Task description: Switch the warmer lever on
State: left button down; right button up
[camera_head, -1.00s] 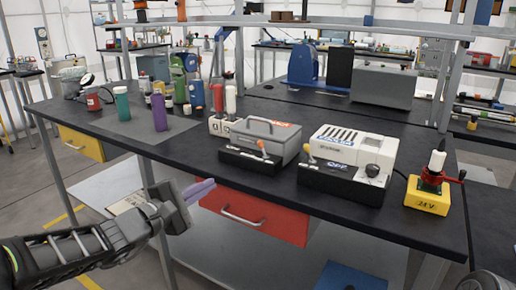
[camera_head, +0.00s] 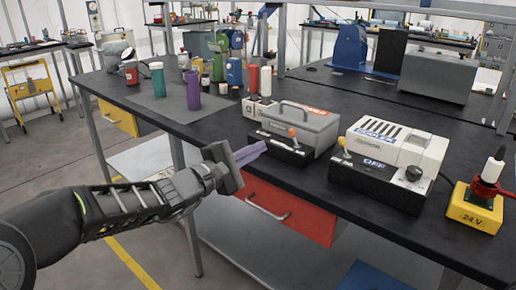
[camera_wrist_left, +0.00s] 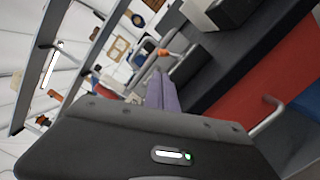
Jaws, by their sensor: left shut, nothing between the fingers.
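The grey box machine (camera_head: 308,128) with a top handle and an orange label, too small to read, appears to be the warmer. It sits on a black base near the bench's front edge. Its lever with an orange knob (camera_head: 293,133) rises from the front of the base; an orange spot (camera_wrist_left: 164,52) in the left wrist view looks like this knob. My left gripper (camera_head: 252,152) has its purple fingers shut and empty, just left of the base front and apart from the lever. They also show in the left wrist view (camera_wrist_left: 161,88). My right gripper is not in view.
A white machine (camera_head: 395,150) with a pale-knobbed lever and an OFF label stands to the right. Beyond it is a yellow 24 V block (camera_head: 474,212). A red drawer (camera_head: 290,208) hangs below the bench top. Bottles, including a purple one (camera_head: 192,90), stand left.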

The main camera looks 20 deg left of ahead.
aim_at(294, 138)
pick_arm(q)
jog(key=x, duration=0.8)
jog(key=shift+d+m+b, duration=0.1)
jog(key=shift+m+b, duration=0.3)
jog(key=shift+b, duration=0.15)
